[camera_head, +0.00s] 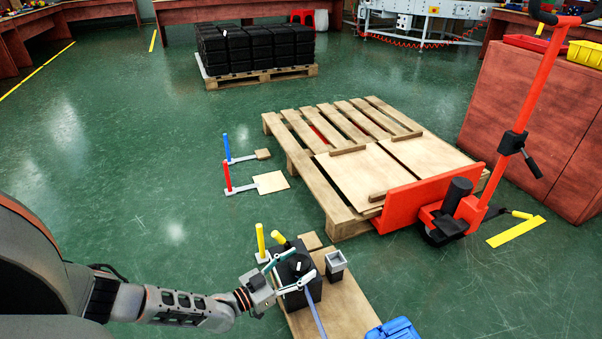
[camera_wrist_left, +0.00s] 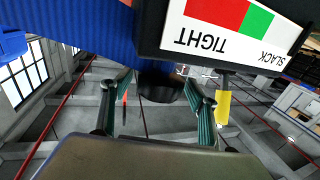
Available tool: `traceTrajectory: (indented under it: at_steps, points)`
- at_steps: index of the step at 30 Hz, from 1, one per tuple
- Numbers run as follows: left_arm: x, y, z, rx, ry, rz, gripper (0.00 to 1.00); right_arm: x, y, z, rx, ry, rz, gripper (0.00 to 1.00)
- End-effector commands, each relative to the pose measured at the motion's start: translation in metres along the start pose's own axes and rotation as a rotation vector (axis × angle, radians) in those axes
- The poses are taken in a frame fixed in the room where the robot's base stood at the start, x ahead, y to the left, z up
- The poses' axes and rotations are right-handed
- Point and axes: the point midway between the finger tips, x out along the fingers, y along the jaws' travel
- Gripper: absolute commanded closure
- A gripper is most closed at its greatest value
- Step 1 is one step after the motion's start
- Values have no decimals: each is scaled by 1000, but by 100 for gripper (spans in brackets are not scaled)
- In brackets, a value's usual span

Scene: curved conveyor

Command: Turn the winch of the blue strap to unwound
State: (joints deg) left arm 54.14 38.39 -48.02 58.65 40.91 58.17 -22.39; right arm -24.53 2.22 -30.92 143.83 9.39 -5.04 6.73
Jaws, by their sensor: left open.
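The winch is a black block (camera_head: 292,298) on a wooden board, with a dark round part on top in the head view. The blue strap (camera_head: 316,313) runs from it towards the bottom of the picture; it fills the upper left of the left wrist view (camera_wrist_left: 60,35). A label (camera_wrist_left: 215,30) there reads TIGHT by red and SLACK by green, upside down. My left gripper (camera_head: 302,264) is open at the winch. In the left wrist view, a black round knob (camera_wrist_left: 160,88) shows between its spread fingers; contact cannot be told. My right gripper is out of view.
A yellow post (camera_head: 260,241) and a grey square cup (camera_head: 335,262) stand close to the winch. A blue object (camera_head: 393,329) lies at the bottom edge. A large pallet (camera_head: 305,165) and an orange pallet jack (camera_head: 470,205) stand behind. Green floor is clear at left.

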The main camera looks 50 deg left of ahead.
Motion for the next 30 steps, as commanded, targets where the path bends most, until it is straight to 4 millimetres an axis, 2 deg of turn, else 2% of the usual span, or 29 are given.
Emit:
traceTrajectory:
  at_steps: [11, 15, 16, 23, 30]
  points:
    - [6, 0, 0, 0, 0, 0, 40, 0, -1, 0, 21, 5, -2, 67]
    - [6, 0, 0, 0, 0, 0, 77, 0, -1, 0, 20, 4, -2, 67]
    - [6, 0, 0, 0, 0, 0, 80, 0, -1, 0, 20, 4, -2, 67]
    - [6, 1, -1, -1, 1, -8, 80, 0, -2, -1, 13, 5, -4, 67]
    - [8, 1, -5, -6, 6, -96, 80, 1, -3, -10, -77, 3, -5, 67]
